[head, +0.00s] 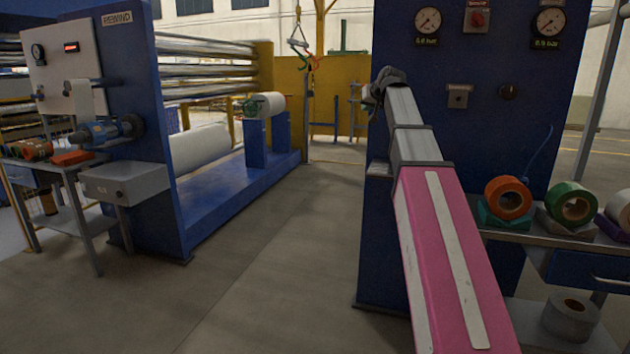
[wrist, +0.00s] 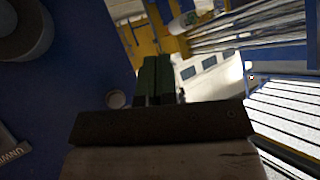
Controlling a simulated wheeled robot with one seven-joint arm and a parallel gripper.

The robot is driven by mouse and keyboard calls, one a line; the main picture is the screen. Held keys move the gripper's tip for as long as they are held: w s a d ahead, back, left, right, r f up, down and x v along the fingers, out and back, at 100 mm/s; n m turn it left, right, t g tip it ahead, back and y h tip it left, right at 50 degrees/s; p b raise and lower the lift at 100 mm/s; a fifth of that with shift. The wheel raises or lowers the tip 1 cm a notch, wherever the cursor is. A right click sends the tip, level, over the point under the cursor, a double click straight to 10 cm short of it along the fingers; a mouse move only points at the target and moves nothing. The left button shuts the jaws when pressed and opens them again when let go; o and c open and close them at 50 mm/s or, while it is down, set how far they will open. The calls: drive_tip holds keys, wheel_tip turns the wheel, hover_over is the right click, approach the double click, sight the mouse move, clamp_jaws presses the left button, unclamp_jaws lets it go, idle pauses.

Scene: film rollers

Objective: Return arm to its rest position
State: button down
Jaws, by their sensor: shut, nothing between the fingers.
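My arm, with a pink and white link and grey links beyond it, reaches forward and up from the lower right of the head view. Its dark far end stands beside the left edge of the blue panel (head: 455,190). My gripper shows in the wrist view as two dark green fingers (wrist: 157,66) side by side. They are shut and nothing shows between them. In the head view I cannot make out the fingers at the end of the arm. In the wrist view a blue surface (wrist: 75,85) fills the left side near the gripper.
The blue panel carries gauges (head: 428,22) and a red switch (head: 477,18). A shelf at right bears an orange roll (head: 508,198) and a green roll (head: 571,204). The rewind machine (head: 135,130) stands left. Open floor (head: 270,260) lies between.

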drive_tip(key=s+f+g+h, duration=0.15)
drive_tip(key=s+f, duration=0.25)
drive_tip(key=f, duration=0.8)
drive_tip(key=s+f+g, duration=0.2)
drive_tip(key=s+f, duration=0.2)
drive_tip(key=f, duration=0.9)
drive_tip(key=s+f+g, duration=0.2)
drive_tip(key=s+f, duration=0.2)
drive_tip(key=f, duration=0.8)
drive_tip(key=s+f+m+g+h, duration=0.1)
drive_tip(key=s+f+g, duration=0.4)
drive_tip(key=s+f, duration=1.8)
drive_tip(key=shift+f+h, duration=0.45)
drive_tip(key=shift+h, duration=0.2)
drive_tip(key=shift+d+g, duration=0.15)
drive_tip(key=shift+g, duration=0.1)
